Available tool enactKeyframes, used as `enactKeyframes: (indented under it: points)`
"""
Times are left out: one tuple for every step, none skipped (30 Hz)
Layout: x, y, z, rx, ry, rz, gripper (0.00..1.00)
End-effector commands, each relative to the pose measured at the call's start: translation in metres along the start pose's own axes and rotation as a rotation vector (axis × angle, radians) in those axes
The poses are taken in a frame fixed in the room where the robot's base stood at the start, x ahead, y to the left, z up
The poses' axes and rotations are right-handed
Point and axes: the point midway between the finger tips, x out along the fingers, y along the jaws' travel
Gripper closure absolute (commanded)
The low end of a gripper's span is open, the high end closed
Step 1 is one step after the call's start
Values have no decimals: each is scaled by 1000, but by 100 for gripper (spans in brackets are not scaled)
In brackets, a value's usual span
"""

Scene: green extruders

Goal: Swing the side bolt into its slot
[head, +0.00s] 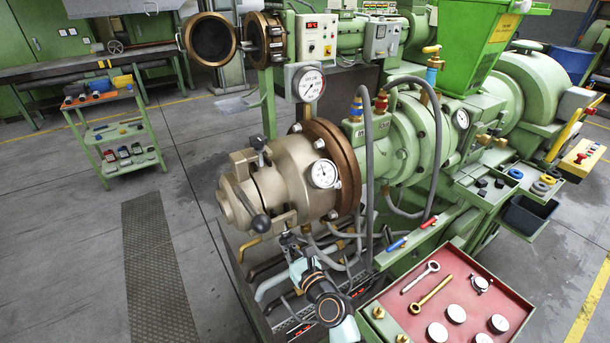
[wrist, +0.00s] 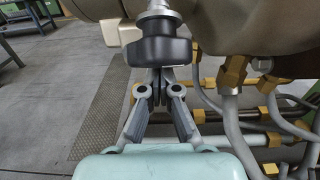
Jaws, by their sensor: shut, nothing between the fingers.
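The tan extruder head (head: 280,183) shows a bolt with a dark nut on top (head: 258,145) and another bolt with a dark rounded end (head: 261,223) at its lower left, by a slot in the flange. Whether the fingertips touch the nut is unclear. In the head view my gripper (head: 287,238) is below and right of the lower bolt.
Grey hoses and brass fittings (wrist: 235,70) crowd the right of my gripper. A red tray (head: 450,310) with eye bolts and discs lies at lower right. A green tool cart (head: 112,130) stands at left. The floor left of the head is open.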

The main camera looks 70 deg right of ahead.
Motion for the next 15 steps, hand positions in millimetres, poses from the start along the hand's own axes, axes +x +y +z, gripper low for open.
enactKeyframes:
  points:
    - [2, -2, 23, -3, -32, -5, 100]
    - [0, -2, 24, -3, -32, -5, 100]
    - [-1, -2, 25, -3, -31, -5, 100]
    - [-2, -2, 26, -3, -31, -5, 100]
    - [-3, -2, 26, -4, -31, -5, 100]
    - [-4, -2, 25, -5, -30, -5, 100]
    - [-4, -2, 24, -5, -29, -4, 100]
    - [-5, -2, 23, -5, -28, -4, 100]
    - [-5, -2, 22, -5, -27, -4, 100]
    - [-5, -2, 22, -5, -26, -4, 100]
    - [-5, -1, 21, -5, -25, -3, 100]
    - [-5, -1, 20, -5, -24, -3, 100]
    - [-5, -1, 20, -5, -23, -3, 100]
    - [-5, -1, 19, -5, -23, -3, 100]
    - [-5, -1, 19, -5, -22, -3, 100]
